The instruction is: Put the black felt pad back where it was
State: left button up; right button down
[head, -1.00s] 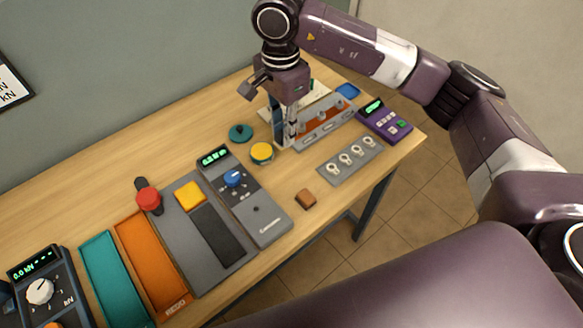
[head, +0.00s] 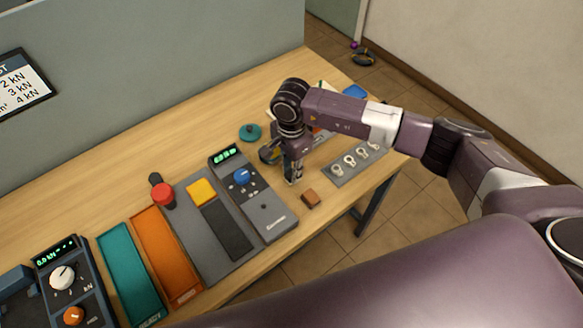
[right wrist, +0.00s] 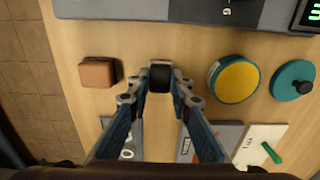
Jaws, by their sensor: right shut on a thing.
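My right gripper (head: 293,181) is shut on a small black block, the black felt pad (right wrist: 160,78), seen between its fingertips in the right wrist view. The gripper points down over the wooden table, between the grey meter with a blue knob (head: 264,208) and the grey strip with white rings (head: 342,172). In the head view the pad is too small and covered to make out. I cannot tell whether it touches the table. My left gripper is not in view.
A brown block (head: 311,199) lies near the front edge, close to my right gripper; it also shows in the right wrist view (right wrist: 98,72). A yellow disc (right wrist: 235,80) and a teal knobbed disc (right wrist: 293,80) lie on the other side. Orange (head: 165,262) and teal trays (head: 131,278) lie left.

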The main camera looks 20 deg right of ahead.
jog(key=shift+f, duration=0.15)
jog(key=c, duration=1.7)
grip_release()
jog(key=shift+c, duration=0.2)
jog(key=shift+r, duration=0.25)
jog(key=shift+w+r, duration=0.1)
jog(key=shift+r, duration=0.2)
notch_tip(320, 180, up, 11)
jog(key=b, duration=0.3)
jog(key=shift+r, duration=0.15)
